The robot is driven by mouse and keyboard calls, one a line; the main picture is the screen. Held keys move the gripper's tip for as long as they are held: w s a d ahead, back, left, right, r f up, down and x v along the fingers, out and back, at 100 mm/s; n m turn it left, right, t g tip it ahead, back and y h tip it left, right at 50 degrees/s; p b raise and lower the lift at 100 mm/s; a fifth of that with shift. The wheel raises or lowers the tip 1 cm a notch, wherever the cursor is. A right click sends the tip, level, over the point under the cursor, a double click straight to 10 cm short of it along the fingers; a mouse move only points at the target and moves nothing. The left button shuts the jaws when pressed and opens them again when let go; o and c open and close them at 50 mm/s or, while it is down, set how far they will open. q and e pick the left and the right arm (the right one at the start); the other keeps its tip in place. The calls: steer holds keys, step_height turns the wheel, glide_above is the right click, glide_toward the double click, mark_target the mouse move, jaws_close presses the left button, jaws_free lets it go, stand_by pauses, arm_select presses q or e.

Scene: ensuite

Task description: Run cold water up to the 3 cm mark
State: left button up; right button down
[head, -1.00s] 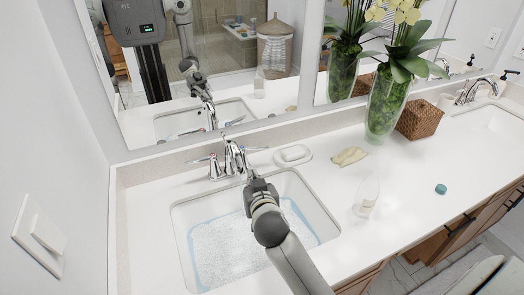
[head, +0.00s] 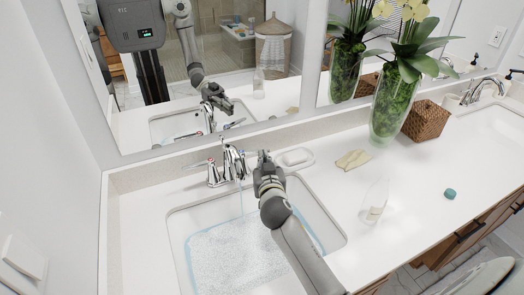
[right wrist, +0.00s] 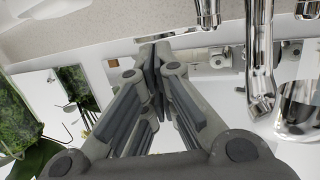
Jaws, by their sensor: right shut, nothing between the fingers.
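The chrome faucet (head: 232,162) stands behind the white sink (head: 335,235), with a red mark on its left handle (head: 211,164). A thin stream of water (head: 242,200) seems to fall from the spout. A pale, speckled area with a light blue edge (head: 235,258) covers the sink bottom; I cannot read a level mark. My right gripper (head: 264,157) is shut and empty, just right of the faucet and apart from the spout. It also shows shut in the right wrist view (right wrist: 155,62), with chrome faucet parts (right wrist: 262,60) to its right. The right handle is hard to make out.
A soap dish (head: 295,158), a folded cloth (head: 353,160), a clear bottle (head: 375,200) and a small teal object (head: 450,194) lie on the counter to the right. A plant vase (head: 390,105) and wicker basket (head: 426,120) stand behind. The mirror (head: 225,60) reflects my body.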

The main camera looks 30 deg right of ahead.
arm_select(q)
steer(key=shift+s+r+p, duration=0.35)
steer(key=shift+r+p, duration=0.05)
steer(key=shift+r, duration=0.1)
arm_select(e)
steer(key=x, duration=0.4)
steer(key=shift+w, duration=0.25)
arm_select(q)
steer(key=shift+d, duration=0.1)
steer(key=r+p, duration=0.3)
steer(key=shift+w, duration=0.3)
arm_select(e)
steer(key=w+n+y, duration=0.1)
steer(key=d+n+y, duration=0.1)
steer(key=y, duration=0.1)
steer(key=shift+w+d+n+t+y, duration=0.25)
steer(key=shift+w+n+t+y, duration=0.05)
steer(key=shift+w+t, duration=0.1)
arm_select(q)
steer(key=shift+r, duration=0.1)
